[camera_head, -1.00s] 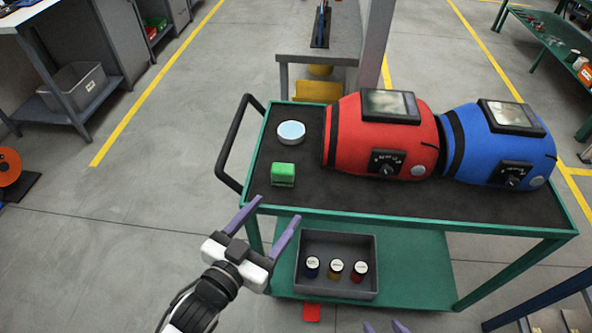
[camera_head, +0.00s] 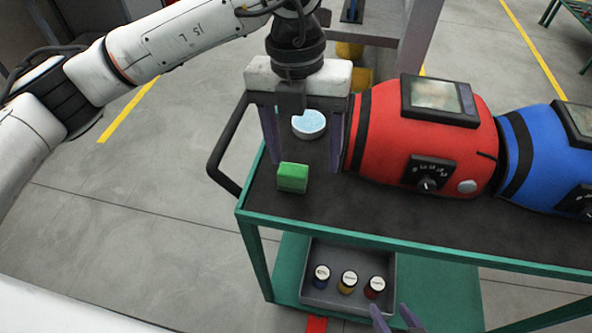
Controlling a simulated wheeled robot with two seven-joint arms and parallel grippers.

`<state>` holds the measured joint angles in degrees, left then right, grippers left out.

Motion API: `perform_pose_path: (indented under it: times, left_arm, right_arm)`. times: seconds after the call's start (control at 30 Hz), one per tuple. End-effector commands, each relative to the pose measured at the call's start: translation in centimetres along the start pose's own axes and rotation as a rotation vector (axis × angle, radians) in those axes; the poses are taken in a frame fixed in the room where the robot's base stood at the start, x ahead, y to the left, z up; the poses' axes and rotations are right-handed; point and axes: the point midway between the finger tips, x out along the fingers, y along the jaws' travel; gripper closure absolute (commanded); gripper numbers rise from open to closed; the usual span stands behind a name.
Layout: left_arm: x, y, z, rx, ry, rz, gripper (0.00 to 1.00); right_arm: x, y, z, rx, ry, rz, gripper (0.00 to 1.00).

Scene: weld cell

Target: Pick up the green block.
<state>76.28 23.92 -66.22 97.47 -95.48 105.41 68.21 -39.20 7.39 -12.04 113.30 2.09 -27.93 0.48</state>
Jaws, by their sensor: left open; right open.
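The green block (camera_head: 293,178) sits on the dark top of the green cart (camera_head: 262,207), near its left front corner. My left gripper (camera_head: 305,160) points down over the cart, its purple fingers open and spread wide. It is empty; its fingers appear above and behind the block, and the exact height is hard to tell. My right gripper (camera_head: 396,324) shows only its purple fingertips at the bottom edge, apart and empty, in front of the cart.
A round light-blue-topped dish (camera_head: 308,124) shows between my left fingers. A grey bin (camera_head: 393,270) with small jars is on the lower shelf.

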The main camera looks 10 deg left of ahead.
Motion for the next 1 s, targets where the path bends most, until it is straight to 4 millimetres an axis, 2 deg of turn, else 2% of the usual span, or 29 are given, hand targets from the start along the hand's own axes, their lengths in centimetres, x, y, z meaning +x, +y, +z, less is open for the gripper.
perform_pose_path:
  times: [0.07, 0.17, 0.4, 0.67, 0.9, 1.0]
  left_arm:
    - [-0.7, 1.6, 0.9, -0.033, -0.042, 0.067, 0.35]
    - [-0.5, 2.3, 1.3, -0.050, -0.057, 0.099, 0.35]
    - [2.9, 2.7, 1.5, -0.050, -0.054, 0.098, 0.35]
    - [5.0, 2.9, 1.8, -0.048, -0.055, 0.096, 0.35]
    - [8.5, 3.4, 2.4, -0.047, -0.054, 0.095, 0.35]
    - [9.0, 3.4, 2.5, -0.047, -0.057, 0.094, 0.35]
  right_arm:
    - [0.2, 0.0, 0.2, 0.000, -0.002, 0.000, 0.57]
    - [0.2, 0.0, 0.3, 0.000, -0.002, 0.000, 0.57]
    - [0.1, -0.1, 0.3, 0.001, -0.005, -0.001, 0.57]
    - [0.0, -0.1, 0.3, 0.002, -0.007, -0.001, 0.57]
    - [-0.2, 0.0, 0.2, 0.004, -0.007, 0.000, 0.57]
    - [-0.2, 0.0, 0.3, 0.004, -0.008, 0.001, 0.57]
